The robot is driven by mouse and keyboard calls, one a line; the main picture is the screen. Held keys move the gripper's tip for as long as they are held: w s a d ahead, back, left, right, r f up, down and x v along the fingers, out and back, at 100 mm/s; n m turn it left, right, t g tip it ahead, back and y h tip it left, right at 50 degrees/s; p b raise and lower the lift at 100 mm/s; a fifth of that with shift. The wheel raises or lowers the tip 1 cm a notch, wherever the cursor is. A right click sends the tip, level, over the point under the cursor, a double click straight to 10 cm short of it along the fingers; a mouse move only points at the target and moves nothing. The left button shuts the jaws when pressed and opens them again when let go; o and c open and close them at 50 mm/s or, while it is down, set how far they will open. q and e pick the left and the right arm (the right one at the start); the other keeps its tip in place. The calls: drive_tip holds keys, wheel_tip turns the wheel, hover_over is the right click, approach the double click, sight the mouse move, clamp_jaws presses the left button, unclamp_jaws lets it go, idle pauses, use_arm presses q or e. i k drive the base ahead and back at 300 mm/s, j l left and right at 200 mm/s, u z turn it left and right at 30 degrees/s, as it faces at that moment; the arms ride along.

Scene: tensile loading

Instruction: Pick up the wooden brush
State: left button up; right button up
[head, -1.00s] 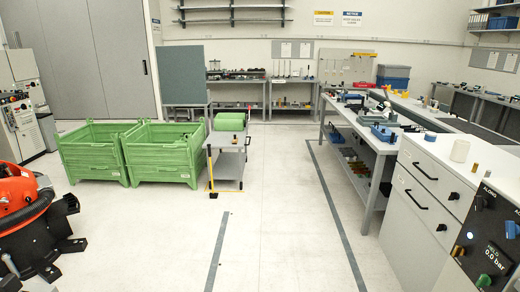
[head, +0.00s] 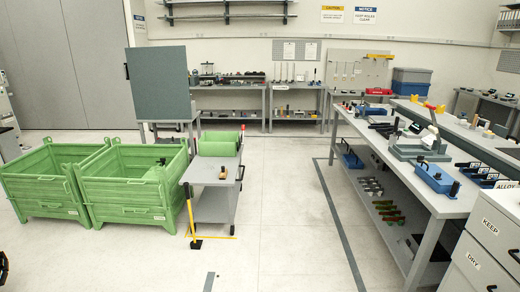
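I cannot make out a wooden brush for certain. A small dark item with a tan part (head: 223,173) stands on the grey trolley (head: 205,177); it is too small to name.
Two green crates (head: 130,212) stand at left. A long workbench (head: 440,205) with tools runs along the right, with white drawers (head: 490,235) at near right. Back benches (head: 295,88) carry small items. The middle floor (head: 285,200) is clear.

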sight(223, 173)
drive_tip(key=i, duration=2.45)
drive_tip(key=i+u, duration=0.15)
drive_tip(key=i, duration=0.3)
drive_tip(key=i+l+u, duration=0.2)
drive_tip(key=i, duration=0.25)
drive_tip(key=i+l+u, duration=0.15)
drive_tip(key=i, duration=0.3)
drive_tip(key=i+l+u, duration=0.2)
drive_tip(key=i, duration=0.25)
